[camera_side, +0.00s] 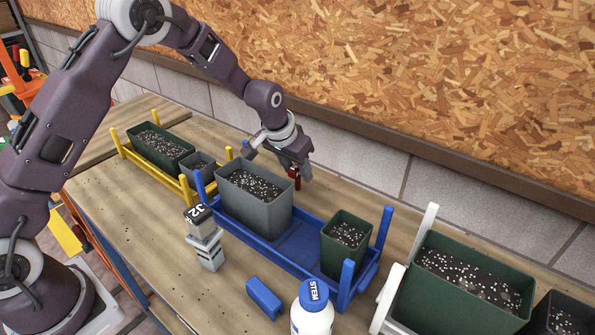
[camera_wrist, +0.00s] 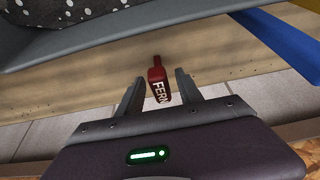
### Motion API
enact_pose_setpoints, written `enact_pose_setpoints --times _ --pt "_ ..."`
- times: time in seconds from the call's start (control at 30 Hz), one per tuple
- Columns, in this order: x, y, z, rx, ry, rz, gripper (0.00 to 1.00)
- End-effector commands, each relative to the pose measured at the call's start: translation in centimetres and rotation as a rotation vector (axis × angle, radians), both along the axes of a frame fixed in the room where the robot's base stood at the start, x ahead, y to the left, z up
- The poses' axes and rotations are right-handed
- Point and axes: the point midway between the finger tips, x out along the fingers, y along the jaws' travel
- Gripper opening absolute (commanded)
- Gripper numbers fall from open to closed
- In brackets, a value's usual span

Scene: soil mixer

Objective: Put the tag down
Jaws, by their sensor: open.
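A dark red tag (camera_wrist: 157,84) with white "FERN" lettering shows in the wrist view between my two fingers, with a gap on each side. It also shows in the side view (camera_side: 296,180), behind the grey planter (camera_side: 262,208) at the far side of the blue tray (camera_side: 298,243). My gripper (camera_side: 299,172) is open around the tag, and its fingers also show in the wrist view (camera_wrist: 160,78). I cannot tell whether the tag touches the table; its lower part is partly hidden.
A green pot (camera_side: 345,245) stands in the tray's right end, between blue posts. A yellow rack (camera_side: 165,172) holds another planter at left. A large green planter (camera_side: 455,300) stands right.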

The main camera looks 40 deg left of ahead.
Motion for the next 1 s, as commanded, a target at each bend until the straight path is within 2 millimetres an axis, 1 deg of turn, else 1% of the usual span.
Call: enact_pose_setpoints --times 0.03,0.2,0.4,0.5,0.73,0.77,0.8,0.87,0.9,0.97,1.0 --pt "-0.3 0.0 1.0 0.000 -0.004 0.000 0.43" --pt "-1.9 0.0 4.9 0.000 -0.005 0.000 0.43" --pt "-3.6 0.0 8.8 0.000 -0.004 -0.001 0.43" --pt "-4.1 0.0 9.9 0.000 -0.002 0.000 0.43" --pt "-4.4 0.0 10.3 0.000 0.001 0.000 0.43" --pt "-4.5 0.0 10.5 0.000 0.000 0.000 0.43" --pt "-4.9 0.0 11.1 -0.001 -0.004 0.001 0.43" --pt "-6.4 0.1 13.0 -0.006 -0.013 0.001 0.43" --pt "-8.1 0.1 14.8 -0.010 -0.021 0.002 0.43" --pt "-11.8 0.3 17.8 -0.015 -0.035 0.002 0.43" --pt "-14.7 0.3 19.6 -0.018 -0.043 0.001 0.43"
